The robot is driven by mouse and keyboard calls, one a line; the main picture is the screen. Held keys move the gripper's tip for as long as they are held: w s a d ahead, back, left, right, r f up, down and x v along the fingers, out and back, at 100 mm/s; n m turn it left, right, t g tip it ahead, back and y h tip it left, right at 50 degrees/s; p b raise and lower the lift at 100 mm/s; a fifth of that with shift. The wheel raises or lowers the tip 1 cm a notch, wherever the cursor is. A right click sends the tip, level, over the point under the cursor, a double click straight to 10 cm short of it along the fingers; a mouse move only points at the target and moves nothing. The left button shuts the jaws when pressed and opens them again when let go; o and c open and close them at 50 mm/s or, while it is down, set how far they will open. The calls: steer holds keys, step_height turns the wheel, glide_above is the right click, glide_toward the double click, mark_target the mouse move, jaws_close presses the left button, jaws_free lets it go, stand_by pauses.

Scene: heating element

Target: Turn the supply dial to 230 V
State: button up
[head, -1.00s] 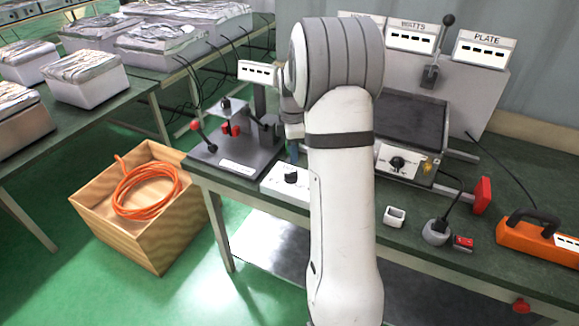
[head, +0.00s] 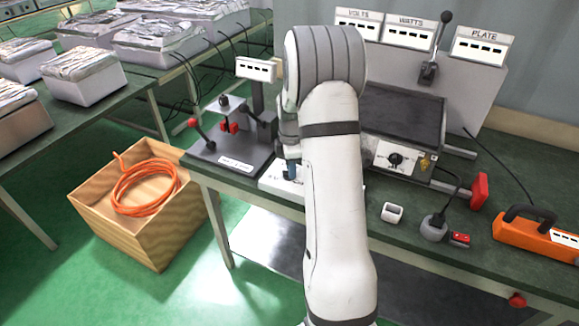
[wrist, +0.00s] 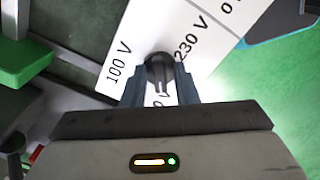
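The supply dial (wrist: 160,66) is a dark round knob on a white panel (wrist: 205,24). In the wrist view, "100 V" is printed left of the knob and "230 V" right of it. Another label near the fingers is partly hidden. Which mark the knob points to is unclear. My gripper (wrist: 160,84) has its two blue-grey fingers on either side of the knob; whether they press on it cannot be told. In the head view, my gripper (head: 291,170) is down at the white panel (head: 270,184), and my arm hides part of it.
A dark stand with a red-knobbed lever (head: 193,123) is just left of the panel. A grey unit with another black dial (head: 396,159) is to the right.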

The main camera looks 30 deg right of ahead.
jaws_close()
steer(key=shift+a, duration=0.2)
steer(key=shift+d, duration=0.1)
steer(key=shift+f+m, duration=0.1)
steer(key=shift+m, duration=0.2)
